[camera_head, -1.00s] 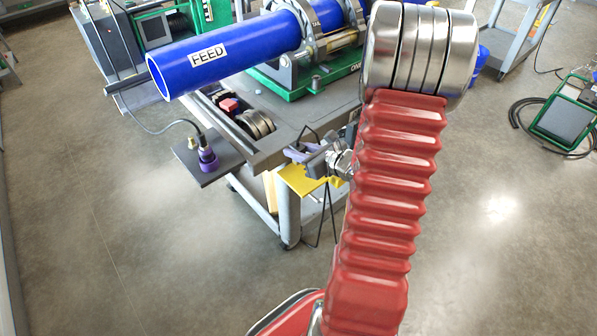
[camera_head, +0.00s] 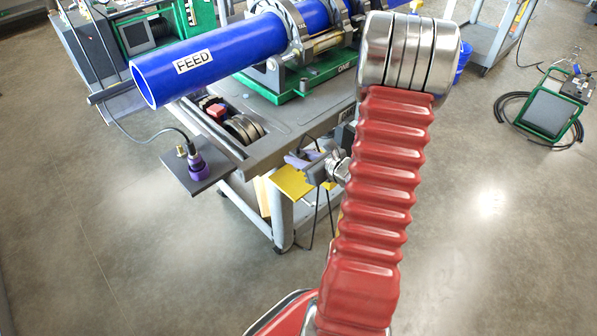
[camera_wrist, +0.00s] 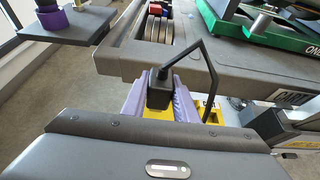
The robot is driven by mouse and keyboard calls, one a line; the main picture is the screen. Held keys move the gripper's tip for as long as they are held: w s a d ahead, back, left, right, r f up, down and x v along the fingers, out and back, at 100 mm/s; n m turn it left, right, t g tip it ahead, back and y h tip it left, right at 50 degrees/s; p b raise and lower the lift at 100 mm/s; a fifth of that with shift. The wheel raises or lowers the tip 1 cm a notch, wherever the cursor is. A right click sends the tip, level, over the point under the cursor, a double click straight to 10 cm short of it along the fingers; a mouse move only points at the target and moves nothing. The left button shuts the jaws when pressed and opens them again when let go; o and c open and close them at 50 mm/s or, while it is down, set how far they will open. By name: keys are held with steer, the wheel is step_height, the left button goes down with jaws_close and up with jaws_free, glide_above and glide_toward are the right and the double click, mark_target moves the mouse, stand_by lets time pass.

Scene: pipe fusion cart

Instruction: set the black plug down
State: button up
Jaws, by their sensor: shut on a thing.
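The black plug (camera_wrist: 160,88) shows in the wrist view, upright between the purple fingertips of my gripper (camera_wrist: 160,102), which is shut on it. A stiff black cable rises from the plug and bends down to the right. In the head view my gripper (camera_head: 306,160) is beside the near end of the cart, partly hidden by my arm; the plug is hard to make out there. A yellow plate (camera_head: 291,184) lies just below the gripper, and yellow also shows around the plug in the wrist view (camera_wrist: 207,113). I cannot tell whether the plug touches it.
The grey cart (camera_head: 290,125) carries a blue pipe marked FEED (camera_head: 185,68) and a green-based clamp. A dark side shelf (camera_head: 190,178) holds a purple connector (camera_head: 197,164). Metal discs (camera_head: 243,128) sit in a cart recess.

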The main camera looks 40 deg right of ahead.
mark_target(298, 170)
steer(key=shift+f, duration=1)
steer(key=shift+f, duration=2.05)
steer(key=o, duration=1.1)
steer(key=shift+f, duration=0.1)
